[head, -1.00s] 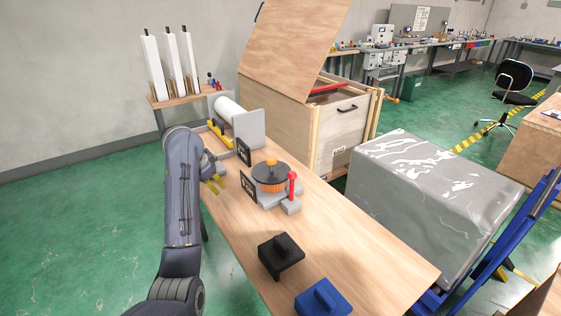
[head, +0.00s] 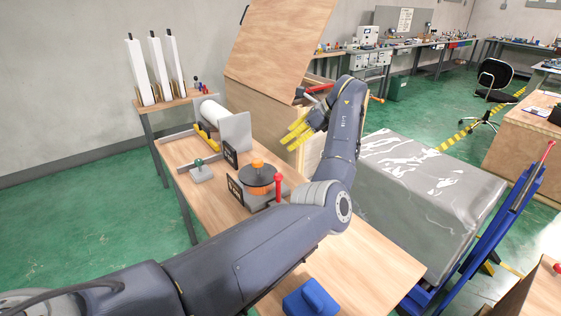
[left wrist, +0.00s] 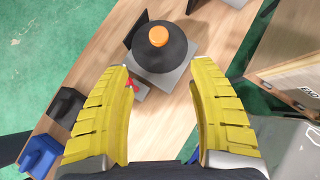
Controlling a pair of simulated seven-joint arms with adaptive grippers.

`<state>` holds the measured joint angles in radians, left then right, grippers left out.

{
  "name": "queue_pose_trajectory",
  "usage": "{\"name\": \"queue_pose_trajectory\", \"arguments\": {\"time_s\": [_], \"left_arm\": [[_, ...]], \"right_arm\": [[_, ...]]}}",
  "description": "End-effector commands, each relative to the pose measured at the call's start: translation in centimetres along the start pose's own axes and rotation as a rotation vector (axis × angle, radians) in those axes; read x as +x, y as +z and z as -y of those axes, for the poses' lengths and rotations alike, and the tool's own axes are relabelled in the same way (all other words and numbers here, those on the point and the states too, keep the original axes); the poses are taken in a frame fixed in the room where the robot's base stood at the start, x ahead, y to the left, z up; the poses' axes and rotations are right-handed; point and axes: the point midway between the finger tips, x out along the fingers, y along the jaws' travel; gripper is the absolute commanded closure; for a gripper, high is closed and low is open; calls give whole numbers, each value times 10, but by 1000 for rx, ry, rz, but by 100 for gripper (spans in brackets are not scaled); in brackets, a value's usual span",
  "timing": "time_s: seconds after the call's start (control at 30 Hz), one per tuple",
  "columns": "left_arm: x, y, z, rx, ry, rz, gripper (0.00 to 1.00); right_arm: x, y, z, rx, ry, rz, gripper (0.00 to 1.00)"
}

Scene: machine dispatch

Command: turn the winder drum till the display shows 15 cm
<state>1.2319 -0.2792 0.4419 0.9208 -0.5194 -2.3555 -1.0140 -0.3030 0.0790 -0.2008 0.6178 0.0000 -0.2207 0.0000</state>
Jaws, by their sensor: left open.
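The winder drum (head: 260,178) is a dark disc with an orange knob on top and an orange band below, standing on a grey base on the wooden table. It shows in the left wrist view (left wrist: 172,58) beyond my fingertips. A dark display panel (head: 235,190) stands at its left; its figures are too small to read. My right gripper is not seen.
A second dark panel (head: 230,153) and a white roll (head: 208,111) with a grey plate are farther back. A blue block (head: 311,298) and a black block (left wrist: 67,104) lie nearer. A wooden crate (head: 265,120) stands behind.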

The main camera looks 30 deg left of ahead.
Motion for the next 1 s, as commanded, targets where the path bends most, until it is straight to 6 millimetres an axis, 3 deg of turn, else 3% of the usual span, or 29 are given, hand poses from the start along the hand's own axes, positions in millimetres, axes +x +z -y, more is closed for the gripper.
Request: {"name": "queue_pose_trajectory", "arguments": {"time_s": [0.17,0.37,1.0], "left_arm": [[3,2,-1,61,4,6,41],[22,2,-1,66,4,6,41],[135,3,-1,66,3,6,41]], "right_arm": [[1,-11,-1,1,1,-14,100],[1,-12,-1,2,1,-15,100],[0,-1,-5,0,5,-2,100]]}}
